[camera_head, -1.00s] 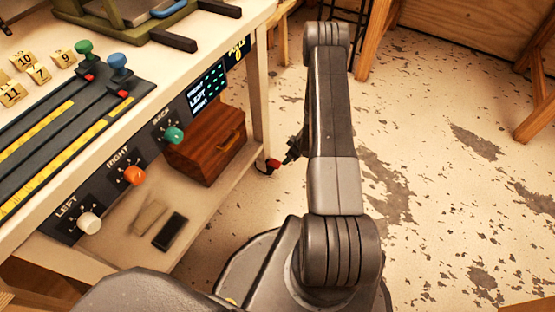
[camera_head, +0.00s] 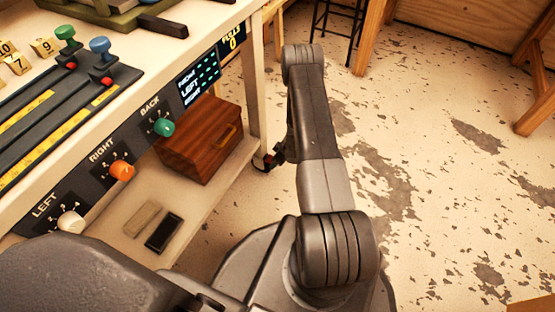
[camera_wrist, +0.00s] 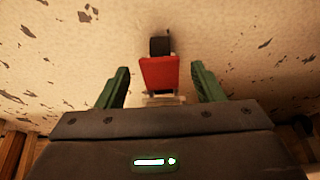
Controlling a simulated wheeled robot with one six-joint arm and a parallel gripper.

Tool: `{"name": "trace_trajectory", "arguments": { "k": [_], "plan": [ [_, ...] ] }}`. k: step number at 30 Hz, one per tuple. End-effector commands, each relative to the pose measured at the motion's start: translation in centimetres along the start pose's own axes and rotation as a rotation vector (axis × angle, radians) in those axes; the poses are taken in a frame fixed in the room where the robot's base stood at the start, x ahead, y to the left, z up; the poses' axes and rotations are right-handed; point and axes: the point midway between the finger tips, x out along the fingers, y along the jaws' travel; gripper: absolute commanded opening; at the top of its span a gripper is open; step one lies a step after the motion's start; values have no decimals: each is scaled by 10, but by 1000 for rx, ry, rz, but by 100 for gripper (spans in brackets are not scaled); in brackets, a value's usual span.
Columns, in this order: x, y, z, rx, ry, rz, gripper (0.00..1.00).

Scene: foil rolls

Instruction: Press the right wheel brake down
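The right wheel brake is a red pedal (camera_wrist: 159,73) with a dark wheel part (camera_wrist: 160,46) beyond it in the wrist view. It lies ahead of my open gripper (camera_wrist: 160,68), between the lines of its two green fingers, which stand apart on either side. No contact shows. In the head view the brake is a small red spot (camera_head: 267,158) at the foot of the table leg. My arm hides most of my gripper there; only dark parts near the table leg show. How far the pedal is tilted is hard to tell.
The white workbench (camera_head: 190,52) stands at left, with BACK, RIGHT and LEFT knobs on its front panel. A wooden box (camera_head: 205,140) sits on its lower shelf (camera_head: 200,205), close to the leg. A dark stool (camera_head: 340,25) stands behind. The worn floor (camera_head: 450,190) is open at right.

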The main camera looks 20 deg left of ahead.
Motion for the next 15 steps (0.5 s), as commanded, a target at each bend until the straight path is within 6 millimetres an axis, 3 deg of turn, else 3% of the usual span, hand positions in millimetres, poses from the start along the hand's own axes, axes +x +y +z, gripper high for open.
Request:
{"name": "trace_trajectory", "arguments": {
  "k": [1, 6, 15],
  "plan": [
    [0, 0, 0, 0, 0, 0, 52],
    [0, 0, 0, 0, 0, 0, 19],
    [4, -1, 3, 2, 33, -1, 17]
  ]
}}
